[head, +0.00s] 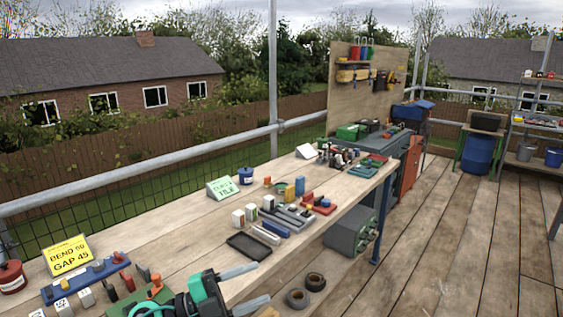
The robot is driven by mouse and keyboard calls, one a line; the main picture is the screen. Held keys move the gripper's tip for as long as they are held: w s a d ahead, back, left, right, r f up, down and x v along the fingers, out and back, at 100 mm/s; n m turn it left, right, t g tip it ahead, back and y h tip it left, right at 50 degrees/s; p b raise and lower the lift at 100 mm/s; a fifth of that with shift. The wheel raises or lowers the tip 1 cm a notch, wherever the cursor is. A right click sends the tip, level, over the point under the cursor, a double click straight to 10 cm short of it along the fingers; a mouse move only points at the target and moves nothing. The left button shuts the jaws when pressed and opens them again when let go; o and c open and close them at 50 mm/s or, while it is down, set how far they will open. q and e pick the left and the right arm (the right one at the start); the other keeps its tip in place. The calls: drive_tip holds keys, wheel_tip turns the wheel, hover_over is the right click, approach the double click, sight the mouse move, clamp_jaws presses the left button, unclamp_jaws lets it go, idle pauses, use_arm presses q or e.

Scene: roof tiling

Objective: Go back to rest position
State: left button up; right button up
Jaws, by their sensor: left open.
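My left gripper (254,286) is at the bottom of the head view, a little left of centre. Its two grey fingers are spread apart and point right, with nothing visible between them. It is over or beside the near edge of the long wooden workbench (165,225); the exact height is hard to tell. Its green and black body covers part of the bench's near end. My right gripper is not in the picture.
A black tray (249,246) and several small blocks lie on the bench near the gripper. A yellow sign (67,256) and a blue rack (85,281) stand at left. Tape rolls (298,298) sit below the bench edge. The plank floor (450,240) at right is largely clear.

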use_arm(q)
drive_tip(key=w+a+f+n+t+y, duration=0.1)
drive_tip(key=a+f+n+t+y, duration=0.2)
drive_tip(key=a+n+t+y, duration=0.9)
drive_tip(key=s+a+f+n+g+y, duration=0.2)
drive_tip(key=s+f+n+y, duration=0.15)
drive_tip(key=f+n, duration=0.3)
drive_tip(key=s+a+f+n+g+y, duration=0.2)
drive_tip(key=s+a+f+n+y, duration=0.1)
drive_tip(key=f+n+y, duration=0.3)
drive_tip(key=s+f+g+h, duration=0.1)
drive_tip(key=s+f+g, duration=0.55)
drive_tip(key=s, duration=0.35)
drive_tip(key=s+f+g+h, duration=0.2)
drive_tip(key=s+f+g, duration=0.4)
drive_tip(key=s, duration=0.5)
wheel_tip(320, 180, down, 30)
drive_tip(key=p, duration=0.2)
drive_tip(key=s+a+f+g+p, duration=0.1)
drive_tip(key=s+a+f+p, duration=0.1)
drive_tip(key=s+f, duration=1.5)
drive_tip(key=shift+s+a+y, duration=0.35)
drive_tip(key=shift+s+a, duration=0.25)
drive_tip(key=shift+s, duration=0.5)
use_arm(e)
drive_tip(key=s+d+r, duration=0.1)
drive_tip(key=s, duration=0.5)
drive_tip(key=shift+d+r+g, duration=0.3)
